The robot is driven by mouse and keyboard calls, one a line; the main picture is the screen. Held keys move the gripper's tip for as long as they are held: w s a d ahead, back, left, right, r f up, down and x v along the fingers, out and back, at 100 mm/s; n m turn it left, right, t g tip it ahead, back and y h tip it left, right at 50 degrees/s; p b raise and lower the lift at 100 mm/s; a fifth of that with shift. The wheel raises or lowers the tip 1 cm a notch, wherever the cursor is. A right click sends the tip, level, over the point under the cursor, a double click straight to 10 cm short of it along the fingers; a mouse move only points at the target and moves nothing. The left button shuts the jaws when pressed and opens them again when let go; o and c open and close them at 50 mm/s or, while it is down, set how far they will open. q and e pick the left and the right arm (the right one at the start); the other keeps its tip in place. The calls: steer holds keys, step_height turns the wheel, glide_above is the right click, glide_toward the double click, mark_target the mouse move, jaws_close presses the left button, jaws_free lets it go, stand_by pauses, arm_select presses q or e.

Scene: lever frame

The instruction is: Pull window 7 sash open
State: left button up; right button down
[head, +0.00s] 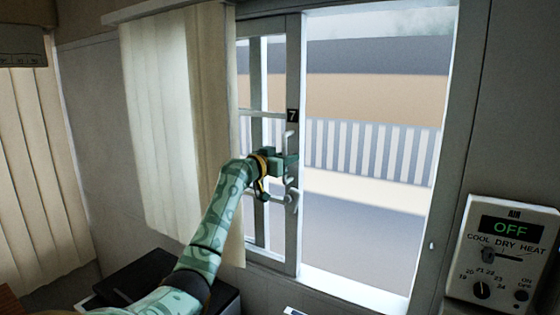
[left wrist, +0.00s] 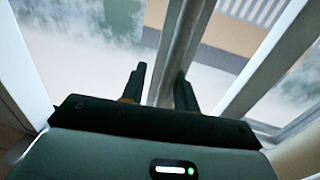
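The window 7 sash (head: 292,75) is a grey frame with a "7" label on its upright. It stands at the left of the window, and the opening to its right is clear. A pale handle (head: 291,201) is on that upright, partly hidden behind my gripper. My left gripper (head: 290,162) is at the handle. In the left wrist view its two fingers (left wrist: 160,88) stand apart, with a grey bar (left wrist: 180,45) running between them. A light gap shows beside the left finger; contact at the right finger is unclear. My right gripper is in neither view.
A pale curtain (head: 165,120) hangs left of the sash. A control panel (head: 505,255) reading OFF is on the wall at the right. A dark box (head: 140,275) stands low at the left, below the curtain. Outside is a striped fence (head: 370,150).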

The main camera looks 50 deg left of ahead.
arm_select(q)
steer(key=s+d+b, duration=0.1)
steer(key=s+b, duration=0.4)
steer(key=s, duration=1.1)
steer(key=shift+d+b, duration=0.3)
steer(key=shift+b, duration=0.05)
